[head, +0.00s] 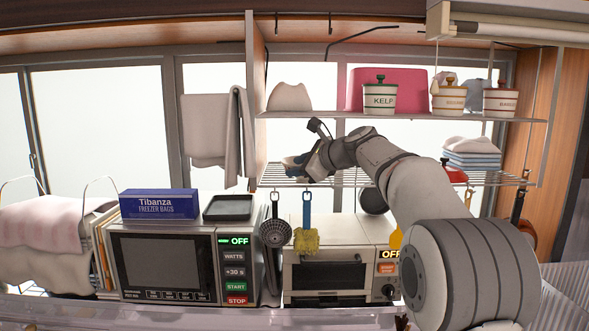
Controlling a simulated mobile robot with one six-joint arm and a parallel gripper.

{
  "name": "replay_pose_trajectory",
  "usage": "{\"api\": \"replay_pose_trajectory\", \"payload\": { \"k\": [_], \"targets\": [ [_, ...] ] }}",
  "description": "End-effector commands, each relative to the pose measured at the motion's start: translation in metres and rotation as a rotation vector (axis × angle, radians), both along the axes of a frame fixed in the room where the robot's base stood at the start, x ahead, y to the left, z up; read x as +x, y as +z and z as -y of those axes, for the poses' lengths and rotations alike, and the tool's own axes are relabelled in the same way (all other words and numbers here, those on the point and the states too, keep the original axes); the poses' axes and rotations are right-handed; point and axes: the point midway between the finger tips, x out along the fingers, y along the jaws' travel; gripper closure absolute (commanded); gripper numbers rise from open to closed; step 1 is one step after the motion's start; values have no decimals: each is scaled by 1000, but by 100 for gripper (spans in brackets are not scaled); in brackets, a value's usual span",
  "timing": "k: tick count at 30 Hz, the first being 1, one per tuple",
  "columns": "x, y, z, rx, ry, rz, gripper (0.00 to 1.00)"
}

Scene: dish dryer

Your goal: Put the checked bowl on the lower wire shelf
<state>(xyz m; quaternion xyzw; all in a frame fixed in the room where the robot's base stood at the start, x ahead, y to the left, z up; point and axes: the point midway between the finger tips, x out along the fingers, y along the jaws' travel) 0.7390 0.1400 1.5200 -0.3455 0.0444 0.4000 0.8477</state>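The lower wire shelf (282,182) runs across the middle of the head view, above the two ovens. My gripper (304,164) is at its left part, at or just above shelf height. A small blue and dark piece (293,160) shows at the gripper's far left side. It may be part of the checked bowl, but it is too small and too covered to tell its pattern. My wrist hides most of that spot. I cannot see the fingertips clearly, nor whether they are closed on the piece or whether it touches the shelf.
The upper shelf (410,115) holds lidded jars and a pink box (412,88). Folded cloths (472,152) lie on the lower shelf's right. A strainer (275,235) and a yellow brush (306,238) hang below. The shelf left of my gripper is bare.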

Motion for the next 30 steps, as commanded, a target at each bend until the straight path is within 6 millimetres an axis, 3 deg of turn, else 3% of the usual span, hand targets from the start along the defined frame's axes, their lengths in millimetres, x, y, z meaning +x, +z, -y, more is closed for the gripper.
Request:
{"api": "replay_pose_trajectory", "payload": {
  "k": [9,15,26,30],
  "targets": [
    [-46,22,46,0,-5,5,68],
    [-67,33,65,0,-4,3,68],
    [-74,38,72,0,-2,1,68],
    [-86,28,71,-68,12,12,68]
  ]
}}
